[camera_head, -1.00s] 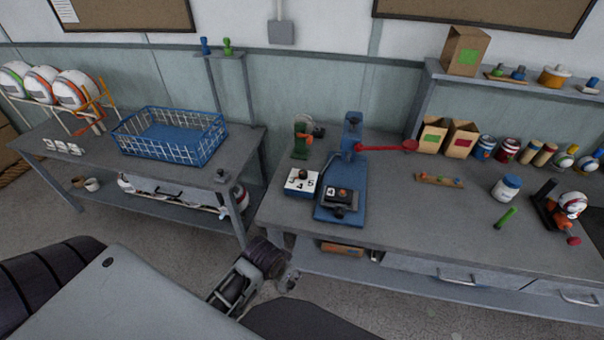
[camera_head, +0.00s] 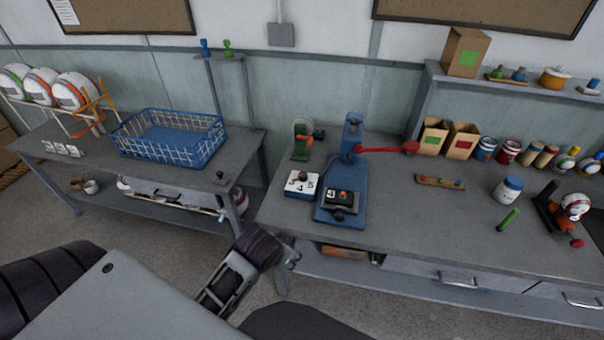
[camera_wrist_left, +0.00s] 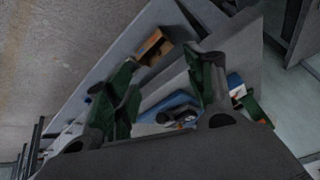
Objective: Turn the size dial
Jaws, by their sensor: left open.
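The size dial (camera_head: 302,183) is a white plate with the numbers 3, 4 and 5 and a dark knob on top. It lies at the left front of the right-hand bench, beside the blue press (camera_head: 352,190). My left gripper (camera_head: 291,259) is low in front of the bench's left front corner, below and apart from the dial, and only partly shows. In the left wrist view its two dark green fingers stand wide apart, empty (camera_wrist_left: 167,65). The blue press base (camera_wrist_left: 172,106) shows between them, and part of the white dial (camera_wrist_left: 236,84) beside the right finger. My right gripper is out of view.
The bench edge (camera_head: 400,253) lies between my left gripper and the dial. A green stand (camera_head: 300,150) is behind the dial. The press's red lever (camera_head: 385,149) reaches right. A blue wire basket (camera_head: 172,140) stands on the left table. The bench's front middle is clear.

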